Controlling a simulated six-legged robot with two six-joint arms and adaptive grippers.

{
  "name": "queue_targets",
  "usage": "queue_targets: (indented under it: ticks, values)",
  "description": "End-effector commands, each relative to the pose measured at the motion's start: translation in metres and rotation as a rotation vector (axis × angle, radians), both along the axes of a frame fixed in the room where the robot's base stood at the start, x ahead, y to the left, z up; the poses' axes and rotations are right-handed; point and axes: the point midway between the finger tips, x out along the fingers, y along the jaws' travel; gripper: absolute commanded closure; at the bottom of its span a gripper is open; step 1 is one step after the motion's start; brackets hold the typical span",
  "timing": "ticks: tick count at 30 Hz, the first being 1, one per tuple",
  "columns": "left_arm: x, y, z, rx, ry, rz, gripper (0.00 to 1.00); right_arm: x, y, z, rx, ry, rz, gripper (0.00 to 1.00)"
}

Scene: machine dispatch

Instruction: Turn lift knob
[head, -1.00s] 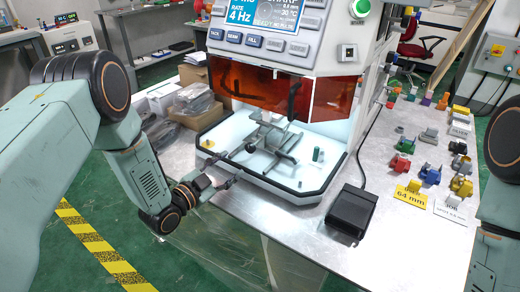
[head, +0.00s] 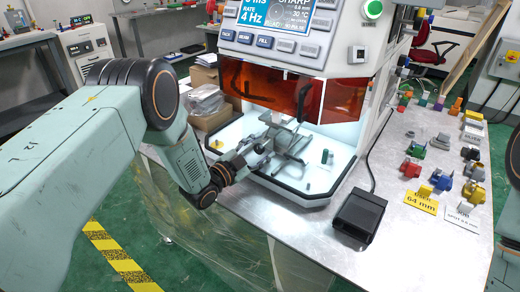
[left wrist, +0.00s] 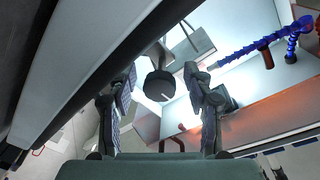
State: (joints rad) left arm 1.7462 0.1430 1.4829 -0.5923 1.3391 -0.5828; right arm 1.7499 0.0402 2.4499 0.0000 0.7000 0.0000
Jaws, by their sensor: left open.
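A dark round knob (left wrist: 161,86), which looks like the lift knob, shows in the left wrist view, on a grey stem. My left gripper (left wrist: 160,76) is open, with one finger on each side of the knob; whether they touch it I cannot tell. In the head view my left gripper (head: 258,150) reaches over the front left rim of the machine's white bay (head: 310,181), at the grey metal stage (head: 287,143). The knob is hard to make out there.
Orange shields (head: 270,90) hang above the bay. A small green cylinder (head: 325,156) stands in it. A black pedal box (head: 360,214) lies on the metal table, with several coloured parts and a yellow 64 mm label (head: 421,202) farther right. The table front is clear.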

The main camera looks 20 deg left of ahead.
Motion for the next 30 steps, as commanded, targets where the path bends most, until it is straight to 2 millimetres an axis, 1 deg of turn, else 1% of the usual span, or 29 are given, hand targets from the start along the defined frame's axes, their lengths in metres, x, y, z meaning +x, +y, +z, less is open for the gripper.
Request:
queue_targets:
  ticks: [7, 8, 25, 26, 30]
  values:
    - [0.0006, -0.0008, 0.0001, -0.001, 0.001, -0.001, 0.48, 0.0, 0.0, 0.0, 0.0, 0.0, 0.0, 0.6]
    - [0.0006, -0.0008, 0.0001, -0.001, 0.0, 0.0, 0.5, 0.0, 0.0, 0.0001, 0.0, 0.0, 0.0, 0.6]
    - [0.0005, -0.0003, 0.0001, -0.001, 0.001, 0.001, 0.98, 0.0, 0.0, 0.0001, 0.0, 0.0, 0.0, 0.6]
    - [0.0005, -0.0004, 0.0, -0.001, 0.001, 0.001, 1.0, 0.0, 0.0, 0.0001, 0.0, 0.0, 0.0, 0.6]
    - [0.0004, -0.0006, 0.0002, 0.007, -0.002, 0.0, 1.0, 0.0, 0.0, 0.0, 0.0, 0.0, 0.0, 0.6]
